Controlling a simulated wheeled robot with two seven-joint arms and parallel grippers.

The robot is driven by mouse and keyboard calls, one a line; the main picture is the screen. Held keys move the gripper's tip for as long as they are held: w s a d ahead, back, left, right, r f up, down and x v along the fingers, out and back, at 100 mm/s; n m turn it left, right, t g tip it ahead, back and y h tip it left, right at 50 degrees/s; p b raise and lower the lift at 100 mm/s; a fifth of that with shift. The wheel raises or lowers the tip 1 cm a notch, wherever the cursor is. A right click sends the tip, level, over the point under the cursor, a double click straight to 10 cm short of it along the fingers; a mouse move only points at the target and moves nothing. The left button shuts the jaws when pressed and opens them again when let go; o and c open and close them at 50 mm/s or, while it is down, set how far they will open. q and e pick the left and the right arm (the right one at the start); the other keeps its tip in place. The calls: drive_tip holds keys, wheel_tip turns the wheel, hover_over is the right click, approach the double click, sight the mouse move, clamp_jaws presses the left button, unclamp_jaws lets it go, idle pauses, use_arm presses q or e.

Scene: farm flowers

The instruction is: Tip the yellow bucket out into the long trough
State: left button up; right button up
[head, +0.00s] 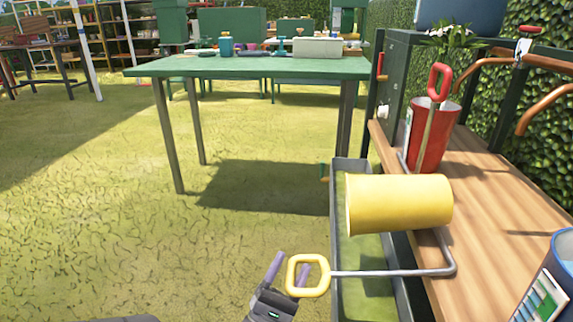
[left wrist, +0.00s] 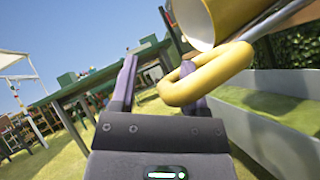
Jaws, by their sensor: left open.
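The yellow bucket (head: 400,202) lies on its side above the long trough (head: 337,225) and the bench edge. Its left end faces left, and in the left wrist view a pale end of the bucket (left wrist: 228,14) shows at the top. A grey rod (head: 390,273) runs from below the bucket to a yellow loop handle (head: 308,289). My left gripper (head: 289,270) is open at this loop. In the left wrist view the loop (left wrist: 222,72) crosses in front of the right finger of my gripper (left wrist: 157,75). The trough's wall (left wrist: 265,140) stands at right there. My right gripper is out of view.
A wooden bench (head: 485,200) runs along the right, with a red bucket (head: 430,140) and a blue container (head: 552,280) on it. A green table (head: 250,68) with tools stands behind. The grass at left is clear.

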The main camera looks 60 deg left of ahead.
use_arm(q)
drive_tip(key=v, duration=0.9)
drive_tip(key=shift+s+f, duration=0.2)
drive_tip(key=shift+s, duration=0.05)
use_arm(e)
drive_tip(key=shift+s, duration=0.6)
use_arm(q)
drive_tip(key=shift+d, duration=0.1)
